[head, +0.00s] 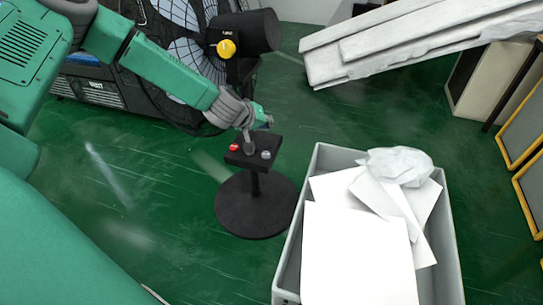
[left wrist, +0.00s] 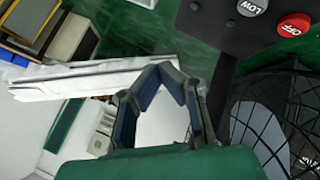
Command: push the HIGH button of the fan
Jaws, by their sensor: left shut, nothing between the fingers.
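The fan's black button panel (head: 255,146) stands on a post with a round base in the head view. A red button (head: 234,147) is at its left end and a grey button (head: 266,155) at its right; labels are unreadable there. My left gripper (head: 249,147) is shut and empty, its tips pointing down over the panel's middle between them; I cannot tell whether they touch. In the left wrist view the red OFF button (left wrist: 295,25) and grey LOW button (left wrist: 254,7) show at top right, away from my fingers (left wrist: 160,69). No HIGH label is visible.
The big black caged fan (head: 180,60) with a yellow knob (head: 226,48) stands behind the panel. A grey bin (head: 449,245) of white sheets is at the right. A stack of white boards (head: 420,40) lies at upper right. Green floor is clear at the left.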

